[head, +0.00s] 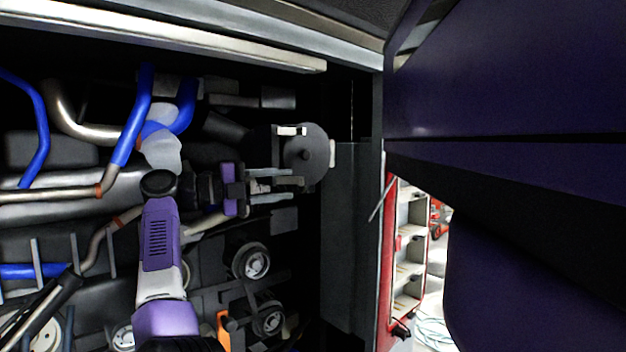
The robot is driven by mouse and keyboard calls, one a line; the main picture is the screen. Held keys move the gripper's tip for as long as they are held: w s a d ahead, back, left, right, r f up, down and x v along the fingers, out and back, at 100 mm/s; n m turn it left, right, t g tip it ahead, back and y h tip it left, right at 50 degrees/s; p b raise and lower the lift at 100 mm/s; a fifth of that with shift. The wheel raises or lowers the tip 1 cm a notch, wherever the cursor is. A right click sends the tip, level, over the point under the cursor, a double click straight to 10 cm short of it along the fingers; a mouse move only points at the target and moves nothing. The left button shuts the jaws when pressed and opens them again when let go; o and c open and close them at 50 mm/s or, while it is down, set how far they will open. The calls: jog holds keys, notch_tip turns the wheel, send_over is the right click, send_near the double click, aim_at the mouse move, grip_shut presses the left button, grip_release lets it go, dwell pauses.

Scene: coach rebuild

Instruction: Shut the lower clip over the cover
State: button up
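A small pale piece (261,186) shows between the fingers. It may be the lower clip, but its position and any contact with the fingers are unclear.
Blue hoses (133,120) and metal pipes (80,125) fill the left. Round pulleys (252,262) sit below my gripper. A dark post (350,230) stands right of the cover. A large purple panel (500,80) hangs at the right, with a red shelf unit (388,260) beyond.

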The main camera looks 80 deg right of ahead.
jog(key=shift+s+d+r, duration=0.2)
jog(key=shift+s, duration=0.2)
jog(key=p+x, duration=0.2)
jog(key=x, duration=0.5)
jog(key=shift+s+f, duration=0.1)
grip_shut()
